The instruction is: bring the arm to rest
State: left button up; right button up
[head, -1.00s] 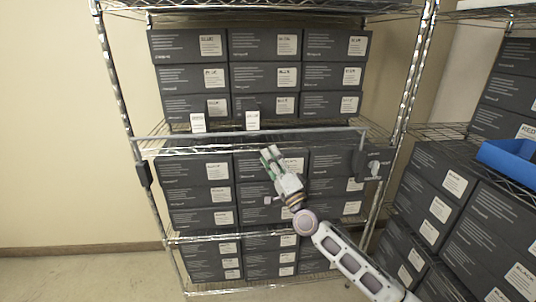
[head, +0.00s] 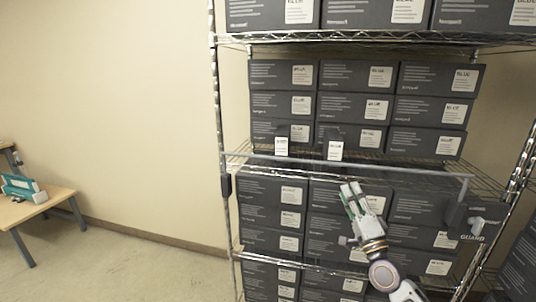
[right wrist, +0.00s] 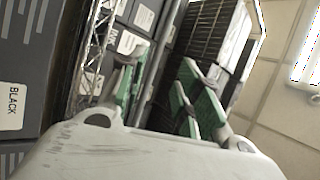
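My right gripper (head: 352,188) is in front of the wire rack, near the guard bar, its fingers pointing up and slightly left. In the right wrist view the green-padded fingers (right wrist: 160,98) stand apart with nothing held between them. Part of my right arm shows at the bottom of the head view. I cannot tell whether the gripper touches the bar or the boxes behind it. My left arm and gripper are not in view.
The rack (head: 229,158) holds stacked dark boxes (head: 282,75). A guard bar (head: 400,168) crosses its front, with a block marked GUARD (head: 478,222) at the right. A wooden table (head: 30,205) with a teal and white device (head: 20,187) stands left. Floor between is clear.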

jog(key=w+d+f+n+g+h, duration=0.1)
jog(key=w+d+f+n+g, duration=0.2)
jog(key=f, duration=0.7)
jog(key=w+d+f+n+g, duration=0.1)
jog(key=d+f+n+g, duration=0.3)
jog(key=f, duration=0.6)
jog(key=w+d+f+n+h, duration=0.1)
jog(key=w+d+f+n, duration=0.1)
jog(key=f+n, duration=0.5)
jog(key=s+d+f+g+h, duration=0.1)
jog(key=s+d+f+g, duration=0.2)
jog(key=f, duration=0.7)
jog(key=s+d+f+g+h, duration=0.1)
jog(key=s+d+f, duration=0.25)
jog(key=f, duration=0.55)
jog(key=s+d+f+g+h, duration=0.2)
jog(key=s+f, duration=0.3)
jog(key=f, duration=0.5)
jog(key=s+f+n+g, duration=0.1)
jog(key=s+f+g, duration=0.4)
jog(key=s+f, duration=1.65)
jog(key=s+a+f+g, duration=0.2)
jog(key=s+a, duration=0.4)
jog(key=s, duration=0.7)
jog(key=s+a+f+g+p, duration=0.1)
jog(key=s+a+f, duration=0.4)
jog(key=s, duration=0.9)
jog(key=shift+a+g+y, duration=0.3)
jog(key=shift+a+g, duration=0.3)
